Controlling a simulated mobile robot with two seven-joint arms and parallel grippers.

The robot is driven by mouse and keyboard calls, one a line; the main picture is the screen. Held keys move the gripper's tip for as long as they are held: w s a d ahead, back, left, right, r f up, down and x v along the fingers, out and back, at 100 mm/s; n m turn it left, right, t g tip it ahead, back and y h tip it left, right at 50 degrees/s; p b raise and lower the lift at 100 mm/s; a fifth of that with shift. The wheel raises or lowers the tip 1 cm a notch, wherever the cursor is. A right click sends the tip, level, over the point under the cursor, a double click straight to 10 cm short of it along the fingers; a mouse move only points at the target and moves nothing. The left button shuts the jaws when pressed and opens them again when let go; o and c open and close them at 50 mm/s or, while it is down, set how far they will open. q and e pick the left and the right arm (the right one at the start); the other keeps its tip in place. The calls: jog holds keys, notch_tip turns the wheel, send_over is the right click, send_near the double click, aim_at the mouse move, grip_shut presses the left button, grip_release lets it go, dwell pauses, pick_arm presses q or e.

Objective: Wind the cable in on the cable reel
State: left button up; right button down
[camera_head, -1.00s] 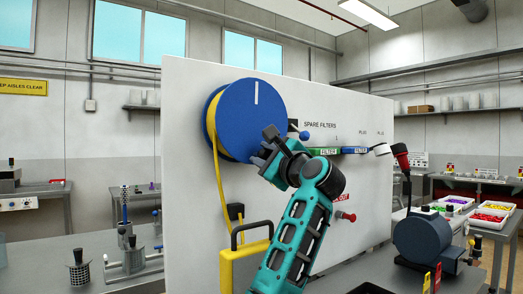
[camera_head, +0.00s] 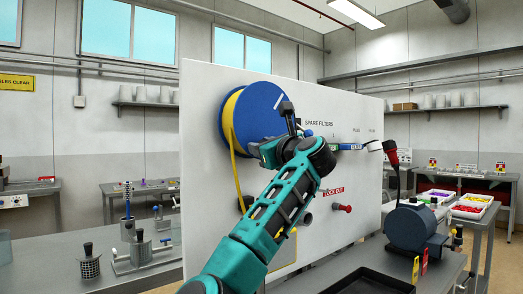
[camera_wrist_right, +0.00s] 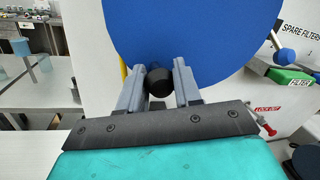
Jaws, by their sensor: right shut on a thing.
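The blue cable reel (camera_head: 252,112) with a white mark (camera_head: 278,101) is on the white panel (camera_head: 205,190). The mark leans to the right at the reel's upper right. Yellow cable (camera_head: 236,170) shows at the reel's left edge and hangs down the panel. My right gripper (camera_wrist_right: 159,72) is shut on the reel's black knob (camera_wrist_right: 158,84) in the right wrist view, in front of the blue face. In the head view my right arm hides the reel's lower right and part of the yellow case (camera_head: 287,252) below. My left gripper is not in view.
Right of the reel, green and blue filters (camera_head: 350,147) and a red lock-out knob (camera_head: 343,208) stick out from the panel. A grey motor-like unit (camera_head: 411,228) with a red plug (camera_head: 390,150) stands at the right. A dark tray (camera_head: 355,280) lies in front.

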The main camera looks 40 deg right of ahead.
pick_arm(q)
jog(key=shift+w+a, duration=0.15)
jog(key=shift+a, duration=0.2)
pick_arm(e)
jog(key=shift+w+a+r+m, duration=0.1)
jog(key=shift+a+r+m, duration=0.2)
jog(key=shift+m, duration=0.35)
jog(key=shift+w+a+r+m, duration=0.15)
jog(key=shift+a+m, duration=0.25)
jog(key=shift+m, duration=0.25)
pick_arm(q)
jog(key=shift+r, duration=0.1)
pick_arm(e)
jog(key=shift+s+g, duration=0.1)
jog(key=shift+g, duration=0.2)
jog(key=c, duration=0.8)
grip_release()
jog(key=shift+r, duration=0.15)
jog(key=shift+s, duration=0.15)
jog(key=shift+s, duration=0.25)
pick_arm(q)
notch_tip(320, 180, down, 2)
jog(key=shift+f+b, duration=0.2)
jog(key=shift+b, duration=0.9)
pick_arm(e)
jog(key=v, duration=1.2)
jog(key=shift+a, duration=0.15)
